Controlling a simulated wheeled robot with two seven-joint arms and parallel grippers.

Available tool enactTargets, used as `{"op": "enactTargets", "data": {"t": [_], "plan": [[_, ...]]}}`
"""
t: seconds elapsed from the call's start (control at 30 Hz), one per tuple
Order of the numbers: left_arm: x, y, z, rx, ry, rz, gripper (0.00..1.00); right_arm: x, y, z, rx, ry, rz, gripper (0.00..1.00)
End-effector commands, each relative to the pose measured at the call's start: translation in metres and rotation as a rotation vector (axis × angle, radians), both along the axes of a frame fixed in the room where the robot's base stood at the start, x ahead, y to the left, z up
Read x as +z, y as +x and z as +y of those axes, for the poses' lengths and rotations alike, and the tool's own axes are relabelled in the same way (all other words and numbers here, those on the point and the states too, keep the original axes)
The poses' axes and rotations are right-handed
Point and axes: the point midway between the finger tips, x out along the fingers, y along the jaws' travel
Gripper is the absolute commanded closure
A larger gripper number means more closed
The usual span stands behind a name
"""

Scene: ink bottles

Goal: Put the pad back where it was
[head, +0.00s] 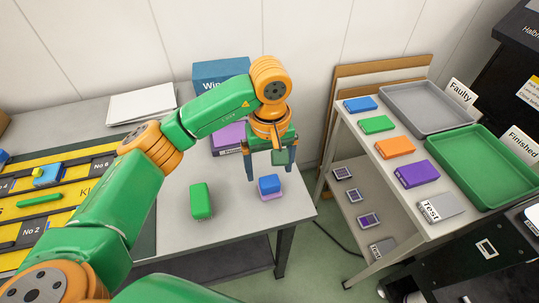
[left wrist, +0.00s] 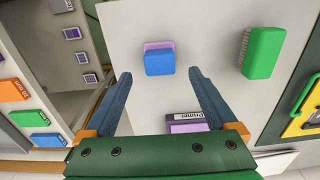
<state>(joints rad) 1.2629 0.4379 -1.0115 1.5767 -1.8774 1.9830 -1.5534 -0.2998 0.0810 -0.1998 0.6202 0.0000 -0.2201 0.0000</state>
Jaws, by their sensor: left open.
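A small blue block with a pink-purple layer under it, which looks like a pad (head: 269,184), lies on the grey table; it also shows in the left wrist view (left wrist: 159,61). My left gripper (head: 270,173) points down over it and is open and empty. In the left wrist view its fingertips (left wrist: 160,74) stand either side of the block's near edge, apart from it. How high they are above the table is hard to tell. My right gripper is not in view.
A green brush (head: 201,201) lies left of the pad. A purple Primer box (head: 228,138) and a blue box (head: 218,72) stand behind. A yellow-black board (head: 75,204) is at left. The right cart holds coloured blocks, a grey tray (head: 427,103) and a green tray (head: 480,170).

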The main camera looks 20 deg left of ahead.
Motion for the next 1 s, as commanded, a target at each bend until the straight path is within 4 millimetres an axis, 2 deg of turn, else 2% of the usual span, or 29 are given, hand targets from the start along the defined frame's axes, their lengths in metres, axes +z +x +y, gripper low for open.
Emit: {"op": "enactTargets", "data": {"t": [0.1,0.2,0.3,0.77,0.87,1.0], "plan": [[0.033,0.001,0.000,0.001,0.002,-0.007,0.09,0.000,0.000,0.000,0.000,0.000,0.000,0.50],[0.052,0.001,0.000,0.001,0.001,-0.004,0.09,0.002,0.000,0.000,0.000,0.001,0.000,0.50],[0.062,0.000,0.000,0.000,0.001,-0.002,0.09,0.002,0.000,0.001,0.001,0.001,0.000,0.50],[0.065,0.000,0.000,0.000,0.000,0.001,0.09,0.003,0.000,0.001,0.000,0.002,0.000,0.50],[0.081,0.000,0.000,0.000,0.000,0.000,0.09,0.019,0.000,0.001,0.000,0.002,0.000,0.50],[0.118,0.000,0.000,0.000,0.000,0.000,0.09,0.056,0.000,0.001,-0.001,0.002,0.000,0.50]]}}
